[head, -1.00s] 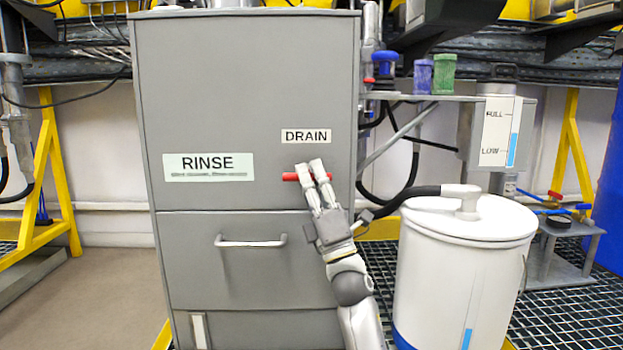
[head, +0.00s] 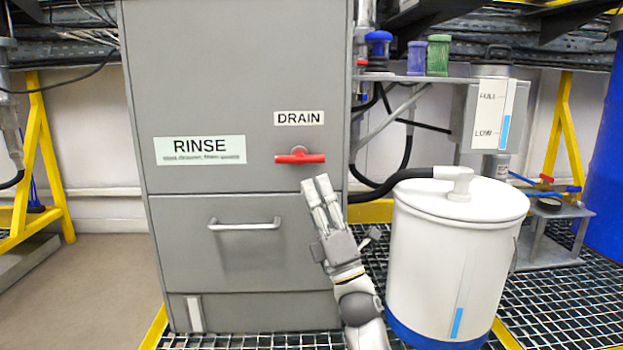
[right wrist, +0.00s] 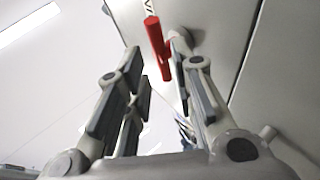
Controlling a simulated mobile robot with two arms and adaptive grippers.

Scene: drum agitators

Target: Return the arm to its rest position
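My right gripper (head: 320,190) is just below the red drain handle (head: 300,156) on the grey cabinet (head: 240,90), apart from it. The handle lies about level under the DRAIN label (head: 299,118). In the right wrist view the two fingers (right wrist: 152,85) stand apart with nothing between them, and the red handle (right wrist: 158,45) is beyond the tips. My right arm (head: 357,305) reaches up from the bottom of the head view. My left gripper is not in view.
A white drum (head: 430,270) with a black hose (head: 390,187) stands close to the right of my arm. The cabinet's drawer handle (head: 244,224) sticks out to the left of the gripper. A shelf (head: 430,80) with blue and green containers is at upper right.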

